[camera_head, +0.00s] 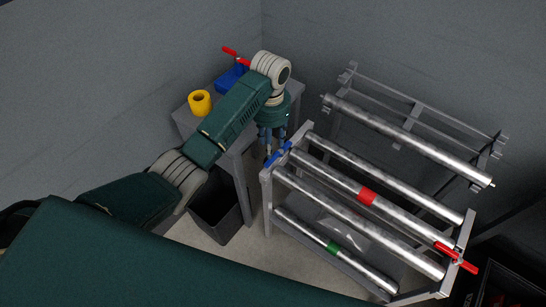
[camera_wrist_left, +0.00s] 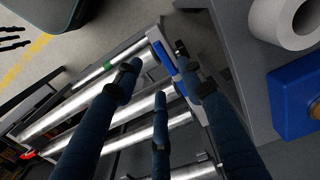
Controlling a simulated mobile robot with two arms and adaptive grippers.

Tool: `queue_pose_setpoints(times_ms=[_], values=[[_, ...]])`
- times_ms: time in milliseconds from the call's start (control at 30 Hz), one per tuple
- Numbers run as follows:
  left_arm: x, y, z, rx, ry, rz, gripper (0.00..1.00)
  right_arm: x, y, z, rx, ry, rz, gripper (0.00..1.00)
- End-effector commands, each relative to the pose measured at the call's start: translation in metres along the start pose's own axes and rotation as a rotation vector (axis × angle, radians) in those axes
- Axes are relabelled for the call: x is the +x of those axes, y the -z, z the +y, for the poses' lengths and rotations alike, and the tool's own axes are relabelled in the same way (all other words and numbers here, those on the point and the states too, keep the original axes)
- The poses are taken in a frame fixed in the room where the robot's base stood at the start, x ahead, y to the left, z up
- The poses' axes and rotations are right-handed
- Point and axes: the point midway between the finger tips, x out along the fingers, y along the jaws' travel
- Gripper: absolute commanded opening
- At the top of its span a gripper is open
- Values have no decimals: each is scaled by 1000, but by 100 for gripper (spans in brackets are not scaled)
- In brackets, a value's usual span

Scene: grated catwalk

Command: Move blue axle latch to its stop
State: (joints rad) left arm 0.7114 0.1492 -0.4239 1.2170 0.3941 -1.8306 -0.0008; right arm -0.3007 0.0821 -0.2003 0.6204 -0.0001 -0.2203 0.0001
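The blue axle latch (camera_head: 277,155) sits on the left end post of the roller rack (camera_head: 266,190), at an angle to the rack. In the left wrist view the blue latch (camera_wrist_left: 163,57) lies along the end rail, between and beyond my fingertips. My left gripper (camera_head: 271,146) points down just over the latch. Its dark blue fingers (camera_wrist_left: 158,85) are spread apart with nothing between them. I cannot tell whether a finger touches the latch. Dark finger-like shapes (camera_wrist_left: 14,38) at the wrist view's left edge may be my right gripper; their state is unclear.
A red latch (camera_head: 456,258) is on the rack's right end. Rollers with red (camera_head: 367,197) and green (camera_head: 332,247) bands lie in the rack. A second rack (camera_head: 415,112) stands behind. A blue block (camera_head: 228,80) and yellow roll (camera_head: 199,102) are on a grey table, a dark bin (camera_head: 218,215) below.

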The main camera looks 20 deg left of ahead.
Motion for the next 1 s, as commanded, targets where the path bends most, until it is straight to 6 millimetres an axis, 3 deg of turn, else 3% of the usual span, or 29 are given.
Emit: queue_pose_setpoints(times_ms=[200,400,833,867,1000], values=[[44,-1,0,-1,0,-3,40,-2,0,1,0,-1,0,40],[73,0,0,0,0,-1,40,-2,0,1,0,-1,0,40],[85,0,0,0,1,2,40,-2,1,-1,1,1,0,40],[85,0,0,0,1,2,38,-2,1,-1,1,1,1,40],[85,0,0,0,0,2,10,-2,1,-4,2,4,1,40]])
